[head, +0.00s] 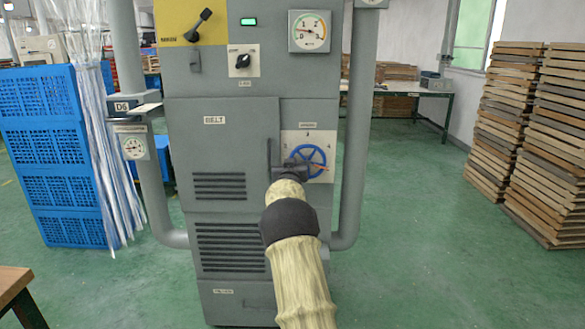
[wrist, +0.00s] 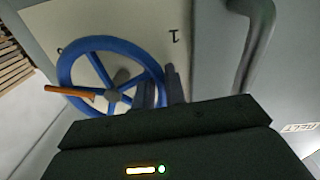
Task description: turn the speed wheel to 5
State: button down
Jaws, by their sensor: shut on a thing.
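The blue speed wheel (head: 323,157) is on a pale plate (head: 327,138) on the right of the grey machine's front. In the wrist view the wheel (wrist: 97,43) shows its spokes, grey hub and an orange pointer (wrist: 68,91). In the head view the pointer (head: 318,167) points right and slightly down. My gripper (head: 289,168) is at the wheel's left side. In the wrist view my gripper (wrist: 159,88) has its dark fingers on either side of the rim. An inverted 1 reads near the fingers; a mark beyond the pointer's upper side is partly hidden by the rim.
A vertical handle (head: 269,152) stands out just left of the wheel; it also shows in the wrist view (wrist: 257,45). Grey pipes (head: 361,120) flank the machine. Blue crates (head: 45,150) are left, stacked wooden trays (head: 535,130) right. Green floor between is clear.

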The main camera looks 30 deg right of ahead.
jog(key=shift+r+m, duration=0.4)
jog(key=shift+m, duration=0.8)
jog(key=c, duration=1.6)
grip_release()
jog(key=shift+o, duration=0.2)
jog(key=shift+r, duration=0.1)
jog(key=v, duration=1.7)
jog(key=shift+s, duration=0.2)
